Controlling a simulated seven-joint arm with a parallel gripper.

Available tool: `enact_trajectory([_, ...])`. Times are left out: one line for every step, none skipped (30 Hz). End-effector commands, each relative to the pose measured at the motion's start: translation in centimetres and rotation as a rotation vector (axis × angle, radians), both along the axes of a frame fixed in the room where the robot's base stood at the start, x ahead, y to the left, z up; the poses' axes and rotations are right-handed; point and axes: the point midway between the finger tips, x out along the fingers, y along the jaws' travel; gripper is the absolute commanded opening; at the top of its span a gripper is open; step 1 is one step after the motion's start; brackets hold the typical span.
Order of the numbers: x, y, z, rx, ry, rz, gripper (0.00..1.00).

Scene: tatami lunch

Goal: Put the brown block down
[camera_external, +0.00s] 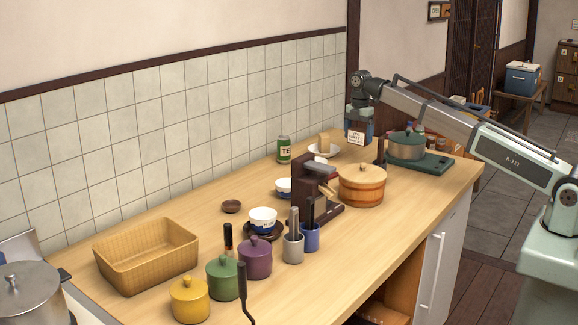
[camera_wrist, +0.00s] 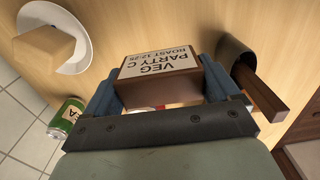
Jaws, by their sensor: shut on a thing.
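My gripper (camera_external: 358,128) is over the far part of the wooden counter. Its blue fingers are shut on a brown block (camera_wrist: 168,92) with a white label reading "VEG PARTY C ROAST 12:25" (camera_wrist: 165,62). The label also faces the camera in the external view (camera_external: 356,136). The block appears held above the counter, between the white plate and the green pot; the exact gap below it is hard to judge. My fingers cover its sides in the wrist view.
A white plate (camera_external: 331,153) with a tan block (camera_external: 324,142) and a green tin (camera_external: 284,149) are left of the gripper. A green pot (camera_external: 405,146) stands right, a round wooden tub (camera_external: 361,187) in front. A brown bar (camera_wrist: 262,97) is close right in the wrist view.

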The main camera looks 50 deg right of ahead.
Motion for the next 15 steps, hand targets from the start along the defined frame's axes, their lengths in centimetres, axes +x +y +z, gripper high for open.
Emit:
enact_trajectory([0.1,1.6,-0.1,0.0,0.002,0.02,0.59])
enact_trajectory([0.1,2.5,-0.2,0.0,0.003,0.031,0.59])
enact_trajectory([0.2,3.9,-0.3,0.0,0.004,0.049,0.59])
enact_trajectory([0.4,4.9,-0.4,0.0,0.006,0.062,0.59])
enact_trajectory([0.5,6.1,-0.5,0.0,0.007,0.076,0.59])
enact_trajectory([0.8,7.6,-0.6,0.0,0.009,0.095,0.59])
enact_trajectory([1.1,8.8,-0.6,0.0,0.011,0.11,0.59])
enact_trajectory([1.5,9.9,-0.7,0.0,0.012,0.124,0.59])
enact_trajectory([2.1,11.5,-0.7,0.0,0.015,0.143,0.59])
enact_trajectory([2.5,12.7,-0.7,0.0,0.017,0.157,0.59])
enact_trajectory([3.1,13.9,-0.7,0.0,0.019,0.171,0.59])
enact_trajectory([3.7,15.6,-0.8,0.0,0.021,0.19,0.59])
enact_trajectory([4.3,16.8,-0.8,-0.001,0.023,0.204,0.59])
enact_trajectory([4.9,18.1,-0.8,-0.001,0.025,0.217,0.59])
enact_trajectory([5.7,19.7,-0.8,-0.001,0.028,0.234,0.59])
